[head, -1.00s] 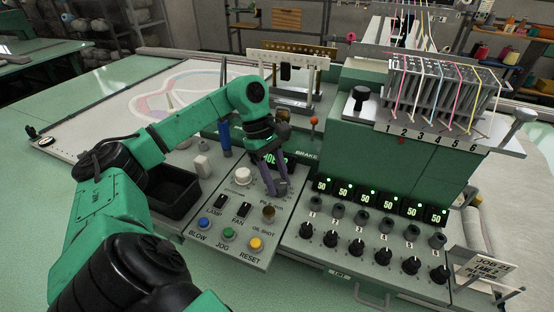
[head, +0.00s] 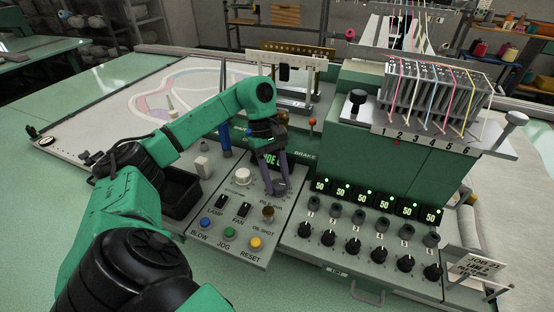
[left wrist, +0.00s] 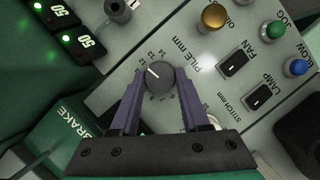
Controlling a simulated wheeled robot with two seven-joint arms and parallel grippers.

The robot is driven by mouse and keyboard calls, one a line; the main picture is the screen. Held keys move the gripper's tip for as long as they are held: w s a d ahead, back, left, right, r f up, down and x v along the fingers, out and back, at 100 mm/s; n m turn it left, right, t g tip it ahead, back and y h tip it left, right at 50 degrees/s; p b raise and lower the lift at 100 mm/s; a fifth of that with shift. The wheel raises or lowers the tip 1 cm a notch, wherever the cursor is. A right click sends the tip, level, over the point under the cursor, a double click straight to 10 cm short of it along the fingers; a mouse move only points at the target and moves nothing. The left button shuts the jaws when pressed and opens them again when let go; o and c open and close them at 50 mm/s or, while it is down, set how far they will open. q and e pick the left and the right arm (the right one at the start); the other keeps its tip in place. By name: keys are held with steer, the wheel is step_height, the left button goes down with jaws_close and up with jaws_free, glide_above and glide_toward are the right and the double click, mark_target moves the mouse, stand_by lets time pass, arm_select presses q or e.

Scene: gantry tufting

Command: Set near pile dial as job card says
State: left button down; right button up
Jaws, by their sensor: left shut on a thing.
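The pile dial (left wrist: 160,84) is a dark round knob on the grey panel, labelled "PILE mm" with a ring of numbers. My right gripper is not in view.
The panel also carries a white stitch knob (head: 242,176), lamp and fan switches (head: 243,210), a brass oil shot button (head: 267,213) and coloured buttons (head: 229,232). A brake lever (head: 312,124) stands behind. Several lane dials (head: 352,246) sit under displays reading 50.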

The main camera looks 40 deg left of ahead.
arm_select(q)
steer(key=shift+c, duration=2.2)
jaws_free()
steer(key=shift+r, duration=0.15)
steer(key=shift+o, duration=0.3)
steer(key=shift+a, duration=0.1)
steer(key=v, duration=0.5)
steer(key=shift+w+a+r+b, duration=0.1)
steer(key=shift+r+b, duration=0.3)
steer(key=s+p+v, duration=0.1)
steer(key=p+v, duration=0.5)
steer(key=v, duration=0.2)
steer(key=shift+w+a+r, duration=0.15)
steer(key=shift+w+r, duration=0.1)
steer(key=shift+w, duration=0.15)
steer(key=shift+w, duration=0.1)
